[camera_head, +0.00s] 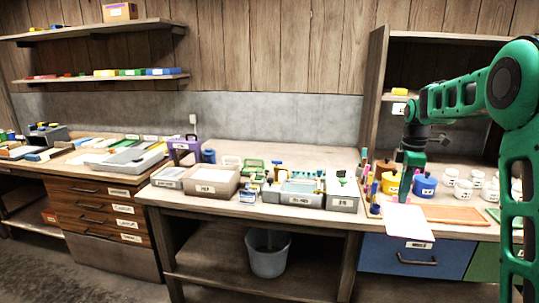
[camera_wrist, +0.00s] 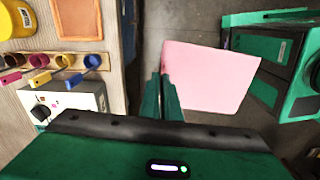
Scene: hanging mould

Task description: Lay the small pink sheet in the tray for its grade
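The small pink sheet (camera_wrist: 210,75) hangs from my gripper (camera_wrist: 166,90) in the wrist view. The fingers are close together on its left edge. In the head view the sheet looks pale pink (camera_head: 407,221) below my gripper (camera_head: 405,190), in front of the bench's right part and over the blue drawer. Several labelled trays stand on the middle bench: a beige tray (camera_head: 211,190), a grey tray (camera_head: 300,203) with items in it, and a small grey tray (camera_head: 168,183) at the left. Their labels are too small to read for a grade.
Blue (camera_head: 425,187) and yellow pots, upright tools and white jars (camera_head: 463,190) crowd the bench near my gripper. An orange board (camera_head: 453,214) lies right of the sheet. A grey bin (camera_head: 267,260) stands under the middle bench. Open floor lies in front.

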